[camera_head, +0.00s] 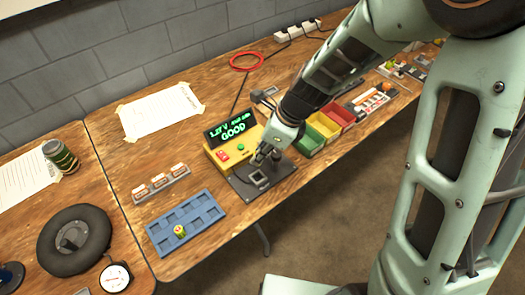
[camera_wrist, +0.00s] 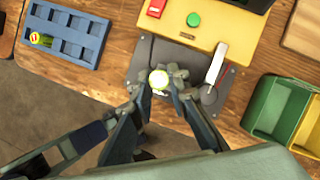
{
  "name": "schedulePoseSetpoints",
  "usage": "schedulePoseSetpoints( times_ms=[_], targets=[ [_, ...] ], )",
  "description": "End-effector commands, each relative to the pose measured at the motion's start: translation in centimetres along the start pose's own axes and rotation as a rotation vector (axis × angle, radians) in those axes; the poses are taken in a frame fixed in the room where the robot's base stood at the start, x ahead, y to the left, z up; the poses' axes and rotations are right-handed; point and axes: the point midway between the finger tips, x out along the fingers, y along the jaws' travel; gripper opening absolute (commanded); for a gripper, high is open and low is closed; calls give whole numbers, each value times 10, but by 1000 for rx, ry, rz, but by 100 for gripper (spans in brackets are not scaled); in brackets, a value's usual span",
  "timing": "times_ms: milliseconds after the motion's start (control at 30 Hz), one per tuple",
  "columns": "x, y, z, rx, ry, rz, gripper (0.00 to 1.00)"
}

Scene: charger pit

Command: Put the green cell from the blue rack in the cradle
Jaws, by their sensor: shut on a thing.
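My gripper (camera_wrist: 164,82) is shut on a cell (camera_wrist: 158,79) with a bright, pale yellow-green round top. It is over the dark base plate (camera_wrist: 142,52) of the yellow tester; in the head view my gripper (camera_head: 265,160) is there too. The cradle on this plate is mostly hidden by my fingers, so I cannot tell whether the cell is seated or just above it. The blue rack (camera_head: 162,240) lies to the left, and also shows in the wrist view (camera_wrist: 66,58). One green cell with a yellow and red top (camera_head: 179,231) is in it; its other visible pockets are empty.
The yellow tester (camera_head: 222,155) has a lit display reading GOOD (camera_head: 232,131), a red and a green button. A pale lever (camera_wrist: 217,62) stands right of my fingers. Green, yellow and red bins (camera_head: 310,140) stand to the right. A strip of labelled blocks (camera_head: 160,182) lies behind the rack.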

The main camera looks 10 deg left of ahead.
Motion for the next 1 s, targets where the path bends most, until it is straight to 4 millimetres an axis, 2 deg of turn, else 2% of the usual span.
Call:
schedulePoseSetpoints(
  times_ms=[533,700,1000],
  targets=[
    [51,0,-21,0,0,0,0],
    [58,0,-24,2,0,0,0],
    [58,0,-24,1,0,0,0]
  ],
)
